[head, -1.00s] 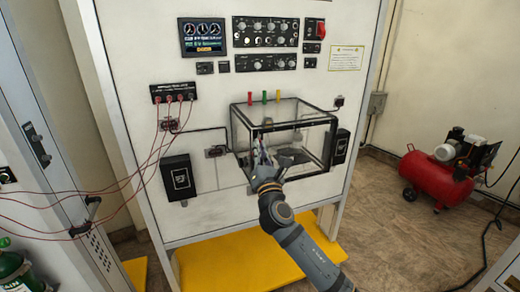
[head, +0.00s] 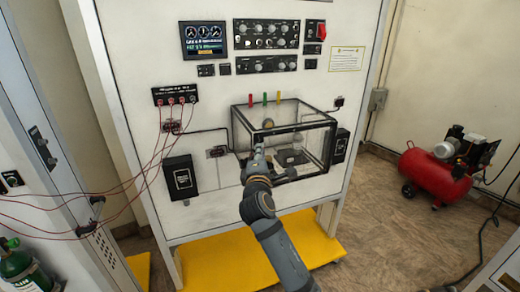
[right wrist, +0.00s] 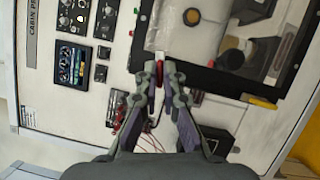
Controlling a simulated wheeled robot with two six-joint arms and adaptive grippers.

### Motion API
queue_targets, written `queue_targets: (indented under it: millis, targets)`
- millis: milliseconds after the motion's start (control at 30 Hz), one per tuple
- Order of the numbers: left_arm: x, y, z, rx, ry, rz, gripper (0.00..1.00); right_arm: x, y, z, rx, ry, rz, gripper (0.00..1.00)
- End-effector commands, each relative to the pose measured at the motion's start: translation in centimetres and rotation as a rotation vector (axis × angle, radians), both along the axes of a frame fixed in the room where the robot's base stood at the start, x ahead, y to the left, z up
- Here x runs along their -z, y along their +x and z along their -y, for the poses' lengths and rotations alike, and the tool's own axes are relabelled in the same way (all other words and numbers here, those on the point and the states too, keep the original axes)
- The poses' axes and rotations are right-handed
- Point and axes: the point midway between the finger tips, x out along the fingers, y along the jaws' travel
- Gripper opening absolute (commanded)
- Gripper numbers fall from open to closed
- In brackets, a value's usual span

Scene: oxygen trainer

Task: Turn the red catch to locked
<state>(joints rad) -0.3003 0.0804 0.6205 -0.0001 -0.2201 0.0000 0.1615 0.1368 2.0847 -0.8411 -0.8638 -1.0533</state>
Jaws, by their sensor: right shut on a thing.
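The red catch (right wrist: 159,66) shows in the right wrist view as a small red piece between my fingertips, at the black-framed edge of the clear chamber (head: 325,116). My right gripper (right wrist: 160,72) is shut on it; the fingers hide part of it, so I cannot tell its angle well. My left gripper is not in view.
The chamber is mounted on a white panel (head: 215,105) with gauges and knobs above. A black box (head: 180,179) is left of it. Red leads (head: 140,185) hang at left. A red compressor (head: 437,172) stands on the floor at right. A yellow base (head: 225,262) lies below.

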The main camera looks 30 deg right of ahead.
Motion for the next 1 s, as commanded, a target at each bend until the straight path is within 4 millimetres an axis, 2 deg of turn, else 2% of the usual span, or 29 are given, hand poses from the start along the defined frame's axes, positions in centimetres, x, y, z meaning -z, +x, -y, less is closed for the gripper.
queue_targets:
  millis: [400,1000]
  targets:
    - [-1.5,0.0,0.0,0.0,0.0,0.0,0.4,-0.1,0.0,0.0,0.0,0.202,0.048,0.0]
    - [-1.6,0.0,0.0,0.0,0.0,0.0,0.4,0.0,0.0,0.0,0.0,0.242,0.057,0.0]
